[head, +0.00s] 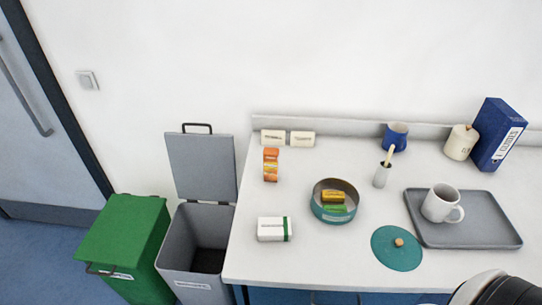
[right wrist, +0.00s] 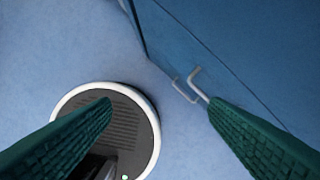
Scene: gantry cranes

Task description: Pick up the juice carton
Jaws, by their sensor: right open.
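A small upright orange carton (head: 270,165), which looks like the juice carton, stands at the left part of the white counter, near the back wall. Nothing is touching it. My right gripper (right wrist: 160,104) shows in the right wrist view with its two green ribbed fingers wide apart and nothing between them. It points down at the blue floor beside a blue cabinet front, away from the carton. Part of my arm shows at the lower right of the head view. My left gripper is out of view.
A white box with a green end (head: 273,229) lies in front of the carton. A round teal tin (head: 318,209) holds small packs; its lid (head: 391,252) lies nearby. A grey tray (head: 478,236) bears a mug. An open grey bin (head: 180,254) and green bin (head: 120,240) stand left.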

